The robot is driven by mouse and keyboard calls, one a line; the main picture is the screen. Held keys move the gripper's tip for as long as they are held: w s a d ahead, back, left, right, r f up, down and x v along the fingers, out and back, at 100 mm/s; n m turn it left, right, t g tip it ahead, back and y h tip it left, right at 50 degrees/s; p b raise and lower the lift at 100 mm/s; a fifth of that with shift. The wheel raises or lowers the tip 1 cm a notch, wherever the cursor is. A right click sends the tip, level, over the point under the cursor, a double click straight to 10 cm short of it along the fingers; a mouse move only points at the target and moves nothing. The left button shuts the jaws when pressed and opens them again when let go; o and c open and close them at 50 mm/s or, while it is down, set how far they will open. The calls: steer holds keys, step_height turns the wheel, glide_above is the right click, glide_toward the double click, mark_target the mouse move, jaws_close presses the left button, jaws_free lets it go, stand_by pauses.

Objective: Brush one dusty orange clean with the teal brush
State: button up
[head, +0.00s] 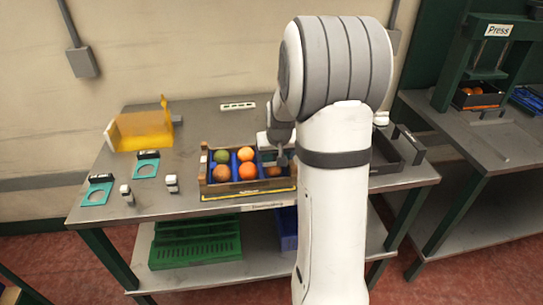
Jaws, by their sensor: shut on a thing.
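A crate with a wooden rim (252,188) and blue dividers stands on the grey table. It holds a green fruit (221,156), two bright oranges (245,154) (248,170), and a dull brownish orange (221,173) at front left. Another dull brownish orange (273,172) sits in the front right compartment. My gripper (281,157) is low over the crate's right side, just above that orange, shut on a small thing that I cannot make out. Whether it touches the orange is unclear. I cannot pick out the teal brush. My arm hides the table to the right of the crate.
A yellow open bin (143,133) stands at the back left. A dark tray (405,150) lies right. A green press (485,50) stands on another table.

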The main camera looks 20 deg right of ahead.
steer(key=shift+s+d, duration=0.1)
steer(key=shift+d, duration=0.4)
steer(key=shift+w+a, duration=0.2)
steer(key=shift+a, duration=0.5)
steer(key=shift+w+a, duration=0.15)
steer(key=shift+a, duration=0.55)
steer(key=shift+d, duration=0.1)
steer(key=shift+b, duration=0.3)
steer(key=shift+s+d, duration=0.2)
steer(key=shift+d, duration=0.45)
steer(key=shift+s+d, duration=0.2)
steer(key=shift+d, duration=0.4)
steer(key=shift+w+a, duration=0.2)
steer(key=shift+a, duration=0.5)
steer(key=shift+w+a, duration=0.2)
steer(key=shift+a, duration=0.45)
steer(key=shift+s+d+b, duration=0.2)
steer(key=shift+d+b, duration=0.1)
steer(key=shift+d, duration=0.4)
